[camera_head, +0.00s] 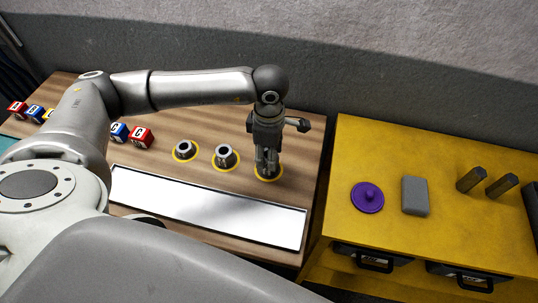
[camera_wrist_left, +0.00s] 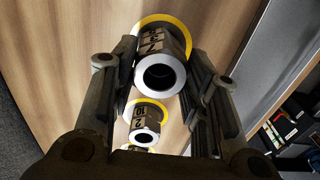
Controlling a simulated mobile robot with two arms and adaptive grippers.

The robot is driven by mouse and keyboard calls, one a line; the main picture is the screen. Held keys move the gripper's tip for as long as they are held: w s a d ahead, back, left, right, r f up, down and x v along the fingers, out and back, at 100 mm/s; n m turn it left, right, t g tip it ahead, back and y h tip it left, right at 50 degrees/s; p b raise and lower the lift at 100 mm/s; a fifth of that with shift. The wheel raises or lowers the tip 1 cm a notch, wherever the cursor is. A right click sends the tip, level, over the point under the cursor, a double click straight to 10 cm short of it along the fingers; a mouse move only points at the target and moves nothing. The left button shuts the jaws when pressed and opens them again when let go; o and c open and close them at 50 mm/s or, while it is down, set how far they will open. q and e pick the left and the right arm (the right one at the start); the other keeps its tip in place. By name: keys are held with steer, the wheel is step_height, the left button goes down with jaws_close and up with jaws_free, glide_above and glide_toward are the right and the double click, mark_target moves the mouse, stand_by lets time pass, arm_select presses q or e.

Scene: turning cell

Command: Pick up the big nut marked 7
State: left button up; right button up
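Three grey hollow nuts stand in a row on yellow rings on the wooden table. In the head view, the left nut (camera_head: 185,147) and the middle nut (camera_head: 225,154) are clear of the gripper. My left gripper (camera_head: 266,166) points down over the right ring (camera_head: 268,177) and mostly hides the nut there. In the left wrist view, that nut (camera_wrist_left: 160,72) stands between the fingers of my left gripper (camera_wrist_left: 162,60); its side mark looks like a 7. I cannot tell whether the fingers press on it. Another nut (camera_wrist_left: 144,128) is beyond them. My right gripper is not in view.
A shiny flat tray (camera_head: 205,204) lies in front of the nuts. Lettered cubes (camera_head: 141,137) stand to the left. On the yellow cabinet (camera_head: 400,150) at right are a purple lid (camera_head: 368,196), a grey block (camera_head: 415,196) and two dark hexagonal bars (camera_head: 471,180).

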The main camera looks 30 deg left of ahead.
arm_select(q)
steer(key=c, duration=0.5)
steer(key=shift+c, duration=0.2)
